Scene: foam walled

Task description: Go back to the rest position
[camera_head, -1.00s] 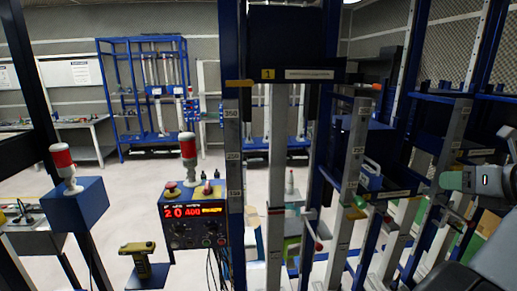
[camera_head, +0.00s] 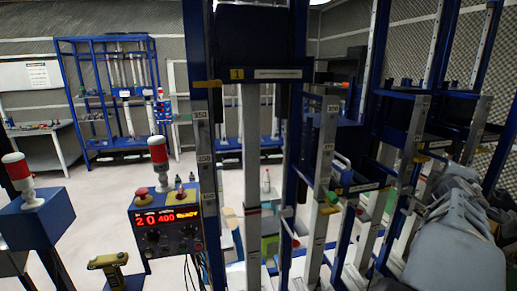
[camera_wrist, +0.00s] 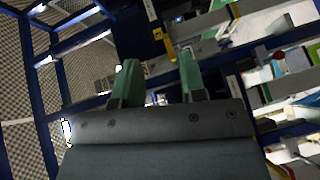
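My gripper (camera_wrist: 158,80) shows in the wrist view with two green fingers held apart and nothing between them. Beyond the fingers are a dark panel and grey and blue frame bars, tilted in the picture. In the head view my grey arm fills the lower right, and I cannot make out the fingertips there. The task names no object.
A blue and grey rack (camera_head: 252,125) stands close in front. A control box (camera_head: 166,225) with a red display and red lamp (camera_head: 158,150) is left of it. A yellow tool (camera_head: 108,268) lies below. Another red lamp (camera_head: 17,168) stands far left. Pale floor shows behind.

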